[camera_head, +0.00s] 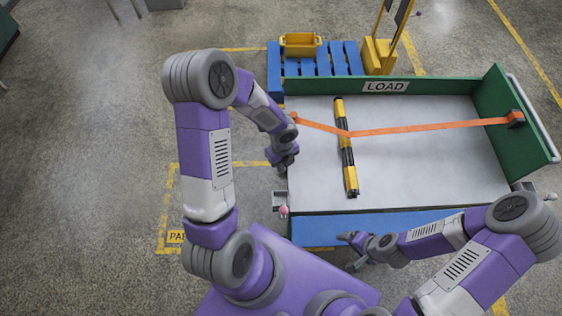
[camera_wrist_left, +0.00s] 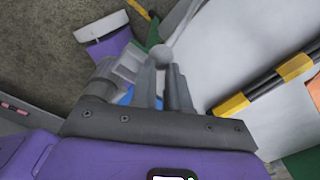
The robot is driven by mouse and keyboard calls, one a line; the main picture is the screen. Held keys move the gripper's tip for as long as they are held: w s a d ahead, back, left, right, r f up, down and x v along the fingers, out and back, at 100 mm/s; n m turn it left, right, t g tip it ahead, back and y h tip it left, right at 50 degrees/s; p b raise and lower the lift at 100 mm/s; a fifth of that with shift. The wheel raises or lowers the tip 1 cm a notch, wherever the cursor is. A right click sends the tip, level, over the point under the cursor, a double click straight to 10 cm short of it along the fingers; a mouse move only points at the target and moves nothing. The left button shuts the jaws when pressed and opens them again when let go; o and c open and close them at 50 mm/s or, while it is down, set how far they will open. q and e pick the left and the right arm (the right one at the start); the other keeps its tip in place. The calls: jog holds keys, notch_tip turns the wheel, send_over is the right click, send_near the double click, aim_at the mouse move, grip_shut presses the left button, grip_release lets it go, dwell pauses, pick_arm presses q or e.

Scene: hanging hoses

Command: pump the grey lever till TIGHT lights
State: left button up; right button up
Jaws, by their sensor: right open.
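My left gripper (camera_head: 284,160) is at the left edge of the green-sided cart, below the left end of the orange strap (camera_head: 430,128). In the left wrist view its fingers (camera_wrist_left: 164,75) are close together around a grey round-ended piece (camera_wrist_left: 162,54), which looks like the end of the grey lever. The rest of the lever is hidden by the gripper in the head view. My right gripper (camera_head: 350,248) is open and empty in front of the cart's blue front edge. I cannot make out a lit TIGHT sign.
The strap crosses a yellow-black bar (camera_head: 351,177) on the grey cart bed (camera_head: 430,175). A small grey box (camera_head: 280,199) and a pink knob (camera_head: 284,211) sit at the cart's left front corner. A blue pallet (camera_head: 347,58) with a yellow bin (camera_head: 300,45) stands behind.

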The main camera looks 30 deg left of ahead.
pick_arm(q)
jog(key=shift+s+d+f+b, duration=0.15)
jog(key=shift+s+f+b, duration=0.15)
jog(key=shift+f+b, duration=0.5)
jog(key=shift+s+d+f+b, duration=0.1)
jog(key=shift+s+f+b, duration=0.15)
jog(key=shift+f+b, duration=0.55)
jog(key=shift+f, duration=0.1)
